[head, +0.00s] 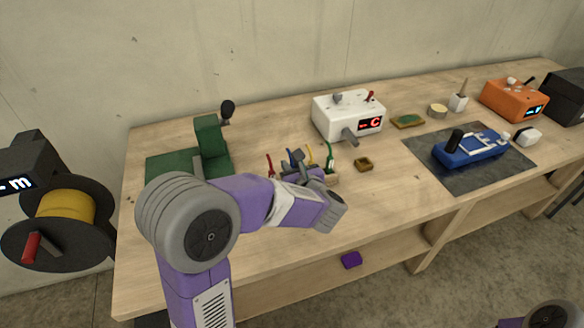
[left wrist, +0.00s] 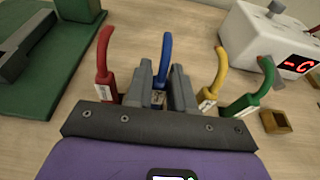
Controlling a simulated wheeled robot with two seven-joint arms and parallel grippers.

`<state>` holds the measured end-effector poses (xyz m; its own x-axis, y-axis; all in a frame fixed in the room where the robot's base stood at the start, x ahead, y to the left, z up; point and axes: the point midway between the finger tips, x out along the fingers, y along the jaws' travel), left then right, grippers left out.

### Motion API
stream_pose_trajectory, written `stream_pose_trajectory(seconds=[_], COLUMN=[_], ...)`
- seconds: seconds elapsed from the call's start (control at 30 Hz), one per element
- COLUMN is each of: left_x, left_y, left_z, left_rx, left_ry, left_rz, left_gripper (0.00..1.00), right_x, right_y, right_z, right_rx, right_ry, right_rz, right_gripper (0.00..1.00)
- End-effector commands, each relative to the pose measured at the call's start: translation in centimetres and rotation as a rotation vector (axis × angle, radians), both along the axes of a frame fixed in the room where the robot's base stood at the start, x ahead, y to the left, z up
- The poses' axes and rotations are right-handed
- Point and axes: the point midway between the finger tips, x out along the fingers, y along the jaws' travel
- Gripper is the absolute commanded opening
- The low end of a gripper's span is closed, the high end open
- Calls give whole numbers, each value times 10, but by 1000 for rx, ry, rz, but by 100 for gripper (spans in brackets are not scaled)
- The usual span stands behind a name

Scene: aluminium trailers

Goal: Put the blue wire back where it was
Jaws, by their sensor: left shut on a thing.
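The blue wire (left wrist: 164,55) stands upright between the two grey fingers of my left gripper (left wrist: 161,88) in the left wrist view, and the fingers are shut on it. Its lower end is hidden by the fingers and palm, so I cannot tell whether it is seated. In the head view my left gripper (head: 296,168) is among the wires. A red wire (left wrist: 104,60) stands left of it; a yellow wire (left wrist: 215,75) and a green wire (left wrist: 252,98) stand to its right. My right gripper is out of view.
A white device (head: 335,112) with a red display stands behind the wires. A small brown tray (head: 364,164) lies to the right, and a green machine (head: 208,140) stands left. A blue device (head: 470,150) sits on a dark mat (head: 430,147). The table front is mostly clear.

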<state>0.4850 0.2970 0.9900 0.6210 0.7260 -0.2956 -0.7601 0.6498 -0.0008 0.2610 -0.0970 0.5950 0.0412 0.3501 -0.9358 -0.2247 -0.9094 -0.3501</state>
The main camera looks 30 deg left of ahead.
Motion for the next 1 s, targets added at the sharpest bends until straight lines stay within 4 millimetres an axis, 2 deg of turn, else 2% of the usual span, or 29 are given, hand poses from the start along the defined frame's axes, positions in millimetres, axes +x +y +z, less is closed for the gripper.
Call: stream_pose_trajectory(seconds=[0.3, 0.33, 0.47, 0.87, 1.0], left_x=[0, 0, 0, 0, -12], left_y=[0, 0, 0, 0, -16], left_z=[-4, -3, -2, 2, 9], left_rx=[-1, 0, 0, 1, -1], left_ry=[-1, 0, 0, 1, -1], left_rz=[0, 0, 0, 0, -5], left_gripper=[0, 27, 47, 48, 48], right_x=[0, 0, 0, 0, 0], right_y=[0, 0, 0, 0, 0], right_z=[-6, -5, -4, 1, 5], right_rx=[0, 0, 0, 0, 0], right_ry=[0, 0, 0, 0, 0], right_rz=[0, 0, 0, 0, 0], right_gripper=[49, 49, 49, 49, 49])
